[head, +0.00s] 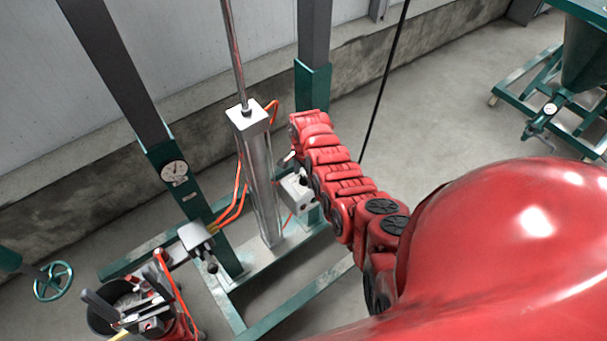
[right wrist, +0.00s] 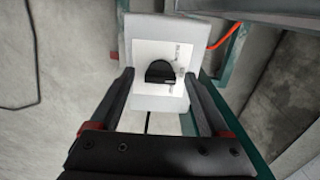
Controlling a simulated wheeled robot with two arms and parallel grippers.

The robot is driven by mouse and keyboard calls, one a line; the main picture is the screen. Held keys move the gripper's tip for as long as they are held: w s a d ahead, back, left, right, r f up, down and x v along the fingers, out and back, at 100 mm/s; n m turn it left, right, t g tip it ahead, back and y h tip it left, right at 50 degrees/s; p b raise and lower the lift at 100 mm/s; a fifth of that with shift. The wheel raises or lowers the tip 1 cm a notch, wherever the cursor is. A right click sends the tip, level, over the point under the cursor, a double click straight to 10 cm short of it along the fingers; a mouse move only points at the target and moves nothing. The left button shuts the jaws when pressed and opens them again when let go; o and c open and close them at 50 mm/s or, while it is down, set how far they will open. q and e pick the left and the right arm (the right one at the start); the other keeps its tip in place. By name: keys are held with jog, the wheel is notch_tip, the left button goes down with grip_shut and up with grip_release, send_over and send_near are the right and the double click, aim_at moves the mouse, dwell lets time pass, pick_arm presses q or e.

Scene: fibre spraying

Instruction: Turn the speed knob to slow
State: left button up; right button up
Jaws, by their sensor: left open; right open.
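In the right wrist view, the speed knob (right wrist: 159,72) is a black, half-round knob on the pale face of a white box (right wrist: 143,104). Small print beside it is too small to read. My right gripper (right wrist: 158,80) is open, with one finger on each side of the knob and a gap to it on both sides. In the head view my red right arm reaches toward the metal cylinder, and its gripper is mostly hidden.
A metal cylinder (head: 262,180) stands in a green frame (head: 228,245) with orange hoses. A gauge (head: 174,172) is on the left post. A pale box (head: 297,190) sits beside the cylinder, another (head: 195,238) left of it. A green handwheel (head: 53,281) is at far left.

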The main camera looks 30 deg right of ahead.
grip_shut()
dwell(0.5)
jog(key=shift+f+n, duration=0.1)
jog(key=shift+n, duration=0.2)
jog(key=n+b, duration=0.2)
jog(key=n, duration=0.2)
jog(key=n+b, duration=0.2)
jog(key=n, duration=0.3)
jog(key=shift+s+b, duration=0.1)
jog(key=shift+b, duration=0.2)
jog(key=shift+n, duration=0.3)
grip_release()
